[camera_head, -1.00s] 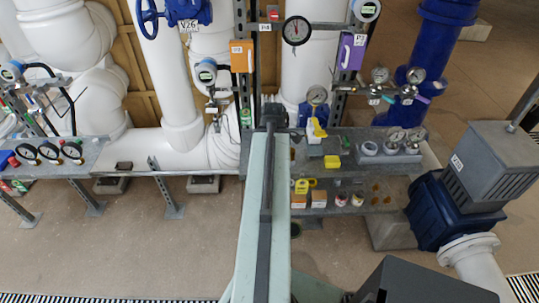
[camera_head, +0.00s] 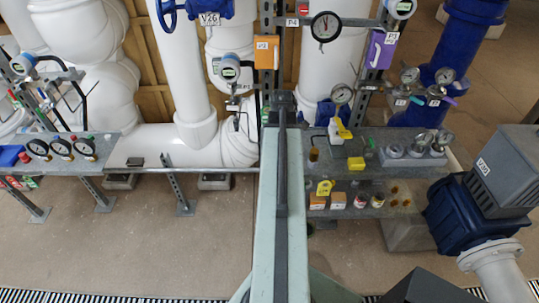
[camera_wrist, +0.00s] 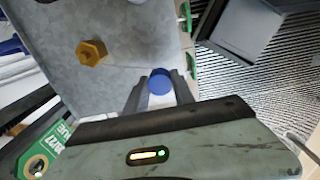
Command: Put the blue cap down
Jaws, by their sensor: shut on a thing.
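The blue cap (camera_wrist: 159,79) shows in the wrist view between the tips of my two fingers. My gripper (camera_wrist: 158,88) is shut on it. Behind the cap is a grey metal surface (camera_wrist: 130,32), with its right edge close by. I cannot tell whether the cap touches that surface. In the head view my arm runs up the middle of the picture, and I cannot make out the gripper or the cap there.
A brass hex piece (camera_wrist: 91,52) lies on the grey surface, left of the cap. In the head view, a shelf at right holds a yellow block (camera_head: 356,163) and gauges (camera_head: 419,143). A left shelf (camera_head: 117,153) holds more gauges. A blue pump (camera_head: 462,207) stands at right.

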